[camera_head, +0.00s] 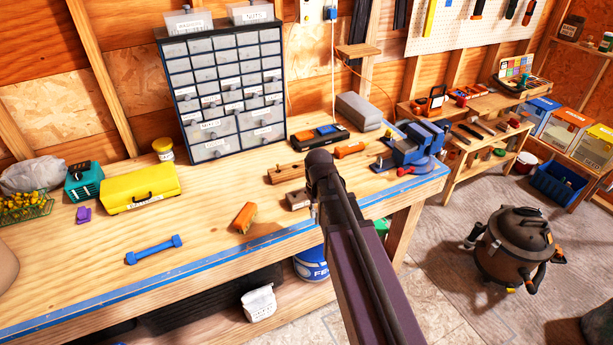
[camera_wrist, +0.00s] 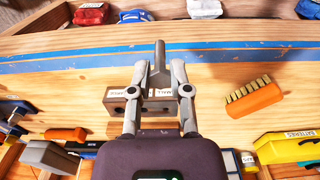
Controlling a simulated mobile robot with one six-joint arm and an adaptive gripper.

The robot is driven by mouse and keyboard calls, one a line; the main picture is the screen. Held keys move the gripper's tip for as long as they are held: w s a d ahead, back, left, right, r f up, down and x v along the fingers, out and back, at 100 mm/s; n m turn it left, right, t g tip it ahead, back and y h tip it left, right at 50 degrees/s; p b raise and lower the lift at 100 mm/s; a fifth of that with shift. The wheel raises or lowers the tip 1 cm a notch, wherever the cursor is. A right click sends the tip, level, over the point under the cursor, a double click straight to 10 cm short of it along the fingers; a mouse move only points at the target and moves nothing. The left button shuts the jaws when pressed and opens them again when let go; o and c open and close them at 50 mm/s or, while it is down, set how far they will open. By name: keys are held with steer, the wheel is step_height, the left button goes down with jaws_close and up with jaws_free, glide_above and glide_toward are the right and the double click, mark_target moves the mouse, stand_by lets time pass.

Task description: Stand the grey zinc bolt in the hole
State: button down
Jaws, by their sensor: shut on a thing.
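My gripper (camera_wrist: 160,72) is shut on a grey bolt (camera_wrist: 161,52) in the wrist view. The bolt's shaft sticks out past the fingertips towards the bench's front edge. A wooden block (camera_wrist: 118,109) with dark round holes and white labels lies below and behind the fingers, partly covered by them. In the head view, wood with a hole shows left of my arm (camera_head: 286,173), with a labelled part nearer the front edge (camera_head: 297,200). My arm hides most of the gripper and the bolt there. I cannot tell how high the bolt is above the block.
A blue dumbbell-like tool (camera_head: 153,250), a yellow case (camera_head: 140,189), a drawer cabinet (camera_head: 223,93) and a blue vise (camera_head: 416,146) are also on the bench.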

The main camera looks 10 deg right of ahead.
mark_target(317, 212)
steer(key=shift+f+b, duration=1.45)
steer(key=shift+f, duration=0.25)
